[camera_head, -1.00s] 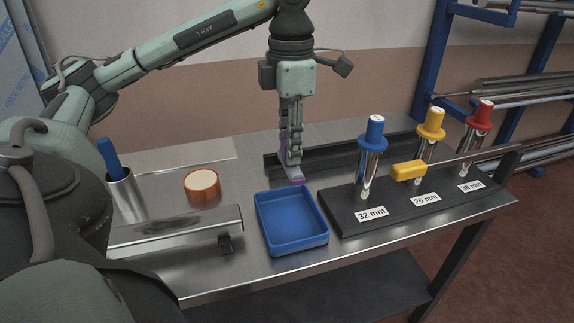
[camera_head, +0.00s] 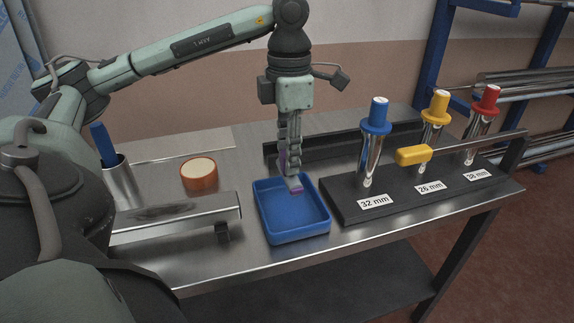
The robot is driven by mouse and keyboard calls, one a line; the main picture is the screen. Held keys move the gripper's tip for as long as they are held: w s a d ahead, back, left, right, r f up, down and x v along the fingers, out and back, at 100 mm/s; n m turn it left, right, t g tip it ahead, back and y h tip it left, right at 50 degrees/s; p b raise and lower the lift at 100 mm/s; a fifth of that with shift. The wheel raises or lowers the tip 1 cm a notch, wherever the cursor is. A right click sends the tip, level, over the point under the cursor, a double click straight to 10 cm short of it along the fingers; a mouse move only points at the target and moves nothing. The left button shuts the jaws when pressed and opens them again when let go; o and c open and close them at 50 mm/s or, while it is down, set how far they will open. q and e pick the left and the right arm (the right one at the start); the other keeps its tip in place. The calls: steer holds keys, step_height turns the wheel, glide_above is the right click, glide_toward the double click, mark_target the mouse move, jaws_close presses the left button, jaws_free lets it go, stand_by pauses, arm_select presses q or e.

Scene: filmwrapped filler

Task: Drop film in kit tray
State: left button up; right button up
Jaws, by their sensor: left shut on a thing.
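The blue kit tray (camera_head: 270,227) stands on the steel bench near its front edge, and its visible floor looks empty. My left gripper (camera_head: 293,183) points down at the tray's back edge, shut on a thin purple piece of film (camera_head: 297,190). The film shows as a small purple end at the fingertips and a strip along the left side of the fingers. The film's lower end overlaps the back inside part of the tray; I cannot tell whether it touches the tray. The rest of the film is hidden by the fingers. My right gripper is out of view.
A black stand (camera_head: 345,209) right of the tray holds plug gauges with blue (camera_head: 376,116), yellow (camera_head: 437,106) and red (camera_head: 486,99) tops. A tape roll (camera_head: 199,175) and steel beam (camera_head: 175,220) are left.

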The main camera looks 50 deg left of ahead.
arm_select(q)
steer(key=o, duration=1.1)
steer(key=shift+r, duration=0.1)
steer(key=shift+r, duration=5.9)
